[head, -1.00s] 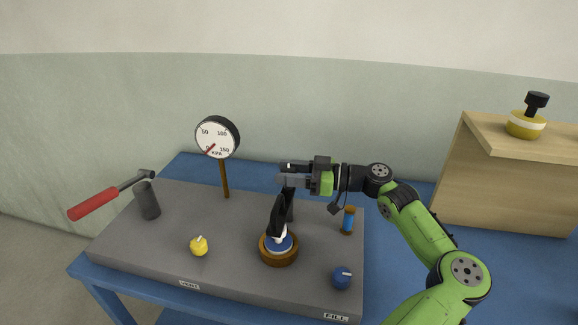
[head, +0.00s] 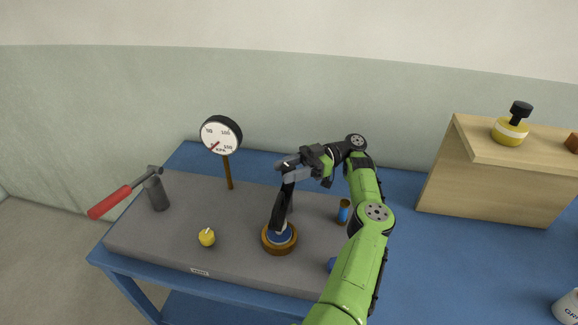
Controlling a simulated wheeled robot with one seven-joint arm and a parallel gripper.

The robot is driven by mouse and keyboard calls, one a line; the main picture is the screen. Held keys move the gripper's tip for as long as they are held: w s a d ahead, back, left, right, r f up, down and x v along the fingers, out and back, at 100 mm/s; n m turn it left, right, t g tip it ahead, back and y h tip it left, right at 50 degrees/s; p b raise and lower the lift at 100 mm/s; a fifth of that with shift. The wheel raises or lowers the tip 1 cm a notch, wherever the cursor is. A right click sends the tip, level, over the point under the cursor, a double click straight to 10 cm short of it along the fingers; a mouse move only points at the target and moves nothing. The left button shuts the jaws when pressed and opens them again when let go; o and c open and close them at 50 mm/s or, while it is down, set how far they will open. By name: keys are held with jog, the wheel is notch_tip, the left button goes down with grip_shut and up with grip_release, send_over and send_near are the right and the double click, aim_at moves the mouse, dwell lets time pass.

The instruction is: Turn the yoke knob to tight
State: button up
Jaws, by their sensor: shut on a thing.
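A black yoke (head: 283,205) rises from a blue and white topped piece (head: 281,236) seated in a round brown wooden ring (head: 267,241) on the grey bench top. My gripper (head: 287,167) is at the upper end of the yoke, its jaws shut on the yoke knob there. The knob itself is hidden by the jaws, so its turned position cannot be told. The dial gauge (head: 220,134) on a brown post has its red needle pointing to the lower left, near the low end of the scale.
A red-handled lever (head: 110,202) on a dark post is at the left. A yellow knob (head: 207,238) is at the front, and a blue knob (head: 332,265) is partly behind my arm. A blue and brown cylinder (head: 343,211) stands close to my arm. A wooden box (head: 480,180) carries a yellow, black-topped bottle (head: 510,130).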

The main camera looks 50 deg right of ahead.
aim_at(288, 166)
dwell(0.4)
jog(key=o, duration=0.9)
notch_tip(288, 166, up, 10)
jog(key=shift+r+p, duration=0.1)
jog(key=shift+p, duration=0.8)
jog(key=shift+o, duration=0.2)
jog(key=shift+w, duration=0.15)
